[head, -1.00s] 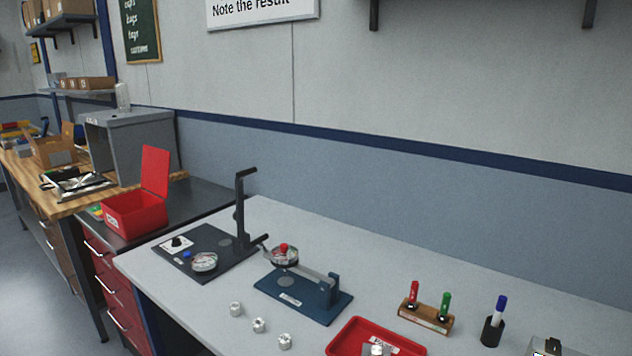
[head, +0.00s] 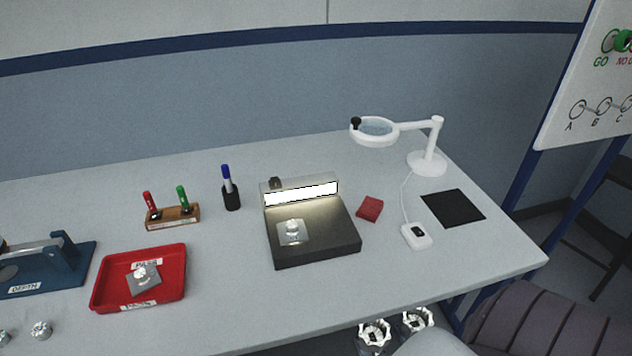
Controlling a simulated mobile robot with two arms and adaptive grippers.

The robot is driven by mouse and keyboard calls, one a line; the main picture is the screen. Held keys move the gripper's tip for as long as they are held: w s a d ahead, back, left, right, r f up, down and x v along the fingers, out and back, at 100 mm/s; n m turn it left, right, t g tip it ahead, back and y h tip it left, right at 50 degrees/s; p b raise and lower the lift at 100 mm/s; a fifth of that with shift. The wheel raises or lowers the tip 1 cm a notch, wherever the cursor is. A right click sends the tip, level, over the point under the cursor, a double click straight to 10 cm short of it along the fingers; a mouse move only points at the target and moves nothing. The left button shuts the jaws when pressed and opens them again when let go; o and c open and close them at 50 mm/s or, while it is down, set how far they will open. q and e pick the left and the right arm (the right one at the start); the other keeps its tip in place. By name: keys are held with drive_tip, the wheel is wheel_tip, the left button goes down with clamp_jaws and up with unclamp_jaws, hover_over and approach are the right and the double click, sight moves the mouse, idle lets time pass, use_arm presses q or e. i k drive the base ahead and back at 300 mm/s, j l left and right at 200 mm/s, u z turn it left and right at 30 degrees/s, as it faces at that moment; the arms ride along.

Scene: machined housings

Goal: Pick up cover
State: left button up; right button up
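No part is clearly marked as the cover, and I cannot tell which piece it is. A flat grey square piece with a small pale part on it (head: 143,278) lies tilted in the red PASS tray (head: 171,293). Another pale square piece with a small round part on it (head: 293,231) lies on the dark bed of the lit inspection stand (head: 322,247). Small pale metal parts, one of them this part (head: 41,330), stand on the table at the lower left.
A blue DEPTH fixture (head: 72,262), marker rack (head: 173,217), pen cup (head: 231,197), red block (head: 370,208), magnifier lamp (head: 427,160), small white device (head: 416,236) and black mat (head: 453,207) stand on the table (head: 230,310).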

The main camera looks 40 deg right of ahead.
sight(291, 231)
drive_tip(key=z, duration=1.05)
